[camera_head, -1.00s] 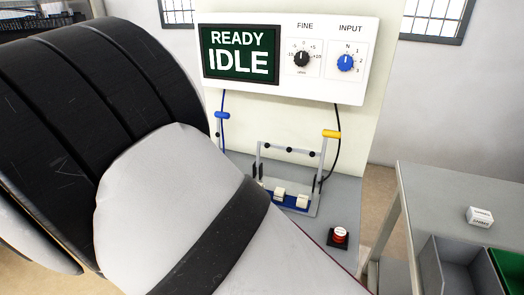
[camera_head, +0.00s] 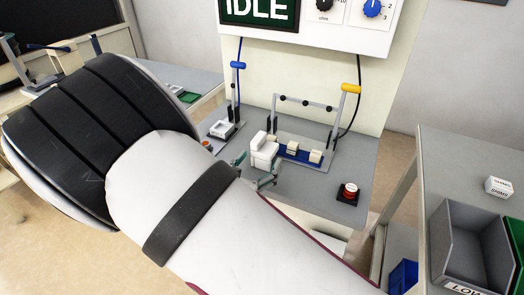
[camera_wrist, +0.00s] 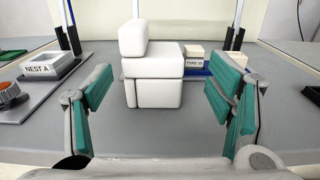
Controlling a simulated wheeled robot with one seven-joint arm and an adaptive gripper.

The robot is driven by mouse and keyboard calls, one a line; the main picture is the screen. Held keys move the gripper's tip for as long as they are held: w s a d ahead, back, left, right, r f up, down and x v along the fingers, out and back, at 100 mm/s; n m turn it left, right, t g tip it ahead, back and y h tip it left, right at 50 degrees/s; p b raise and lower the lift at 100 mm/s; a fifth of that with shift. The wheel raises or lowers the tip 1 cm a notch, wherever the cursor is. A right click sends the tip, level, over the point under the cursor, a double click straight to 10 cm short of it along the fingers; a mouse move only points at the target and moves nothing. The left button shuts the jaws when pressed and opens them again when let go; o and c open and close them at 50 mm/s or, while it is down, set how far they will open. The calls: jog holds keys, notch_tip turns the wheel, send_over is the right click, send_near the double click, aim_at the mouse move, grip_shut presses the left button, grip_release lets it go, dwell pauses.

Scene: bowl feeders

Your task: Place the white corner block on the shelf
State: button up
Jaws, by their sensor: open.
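A white corner block (camera_head: 264,150), made of stacked white box shapes with a raised part at one side, stands on the grey bench (camera_head: 300,185). In the wrist view the block (camera_wrist: 153,72) is upright, straight ahead and between my two green-padded fingers. My gripper (camera_wrist: 161,90) is open, with clear gaps on both sides of the block and no visible contact. In the head view my gripper (camera_head: 258,172) is just in front of the block, partly hidden by my arm. I cannot tell which surface is the shelf.
A blue fixture (camera_head: 300,154) with cream blocks stands right behind the block, under a grey frame. A white nest tray (camera_head: 222,129) is left, a red button (camera_head: 348,192) right. A side table (camera_head: 460,160) holds a grey bin (camera_head: 470,245) and a small labelled block (camera_head: 499,187).

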aim_at(260, 155)
jog(key=x, duration=0.5)
jog(key=shift+w+a+r+b, duration=0.15)
jog(key=shift+w+a+b, duration=0.1)
jog(key=shift+a+b, duration=0.1)
jog(key=c, duration=1.2)
